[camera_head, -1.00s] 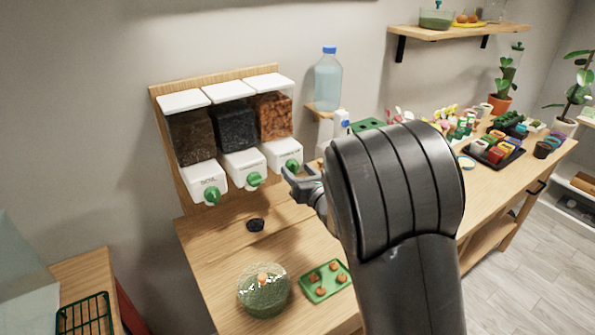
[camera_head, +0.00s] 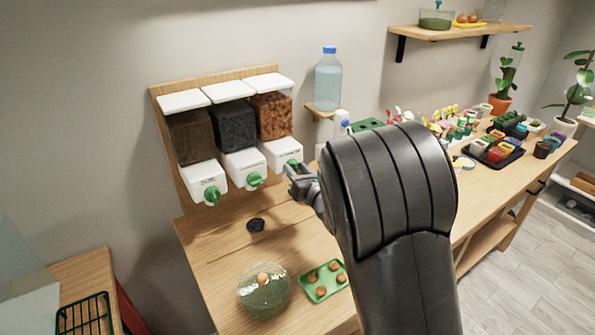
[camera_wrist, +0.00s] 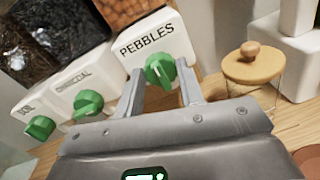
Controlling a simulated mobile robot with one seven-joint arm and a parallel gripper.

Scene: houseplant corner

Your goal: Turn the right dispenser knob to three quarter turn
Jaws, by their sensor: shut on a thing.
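The right dispenser (camera_head: 280,153) is a white box labelled PEBBLES under a bin of orange-brown pebbles. Its green knob (camera_wrist: 160,70) sits on the front face, seen clearly in the wrist view and partly hidden by my gripper in the head view. My gripper (camera_wrist: 160,78) has one finger on each side of this knob and is shut on it. The knob's pointer looks roughly upright in the tilted wrist view; its exact angle is hard to tell.
The charcoal dispenser (camera_head: 243,165) and soil dispenser (camera_head: 206,182) stand close by on the left, each with a green knob. A wood-lidded jar (camera_wrist: 252,70) is just right of my gripper. Below are a small dark cup (camera_head: 256,225), a glass dome (camera_head: 264,293) and a green tray (camera_head: 324,281).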

